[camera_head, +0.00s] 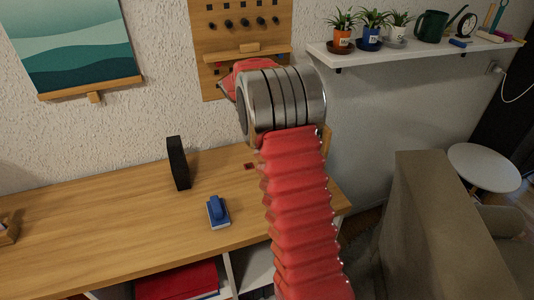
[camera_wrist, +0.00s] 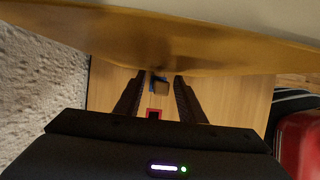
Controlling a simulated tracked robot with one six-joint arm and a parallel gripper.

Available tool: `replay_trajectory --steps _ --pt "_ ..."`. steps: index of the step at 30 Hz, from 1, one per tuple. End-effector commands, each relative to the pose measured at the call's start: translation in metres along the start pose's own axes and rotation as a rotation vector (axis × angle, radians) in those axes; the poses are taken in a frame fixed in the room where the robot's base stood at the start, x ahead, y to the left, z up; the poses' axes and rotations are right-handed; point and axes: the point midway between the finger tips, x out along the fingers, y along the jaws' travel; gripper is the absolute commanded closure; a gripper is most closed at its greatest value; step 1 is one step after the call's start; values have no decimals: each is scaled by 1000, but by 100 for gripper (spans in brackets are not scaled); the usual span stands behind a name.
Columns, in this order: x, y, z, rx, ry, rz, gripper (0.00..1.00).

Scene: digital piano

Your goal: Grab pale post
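In the wrist view my gripper (camera_wrist: 159,82) has its two black fingers apart, with a clear gap between them. In the head view my arm hides the gripper, and a pale wooden piece (camera_head: 250,47) sits at the pegboard's ledge.
The wooden desk (camera_head: 90,220) holds a black upright object (camera_head: 178,163), a blue-topped object (camera_head: 218,212) and a small red square (camera_head: 250,166). The pegboard (camera_head: 215,30) hangs behind my arm. A white shelf (camera_head: 370,57) with plants is right. A brown upholstered piece (camera_head: 430,220) stands front right.

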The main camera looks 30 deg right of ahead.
Motion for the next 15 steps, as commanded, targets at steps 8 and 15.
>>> replay_trajectory --steps 8,15 --pt "0 0 0 0 0 0 64" --pt "-1 0 0 -1 0 1 73"
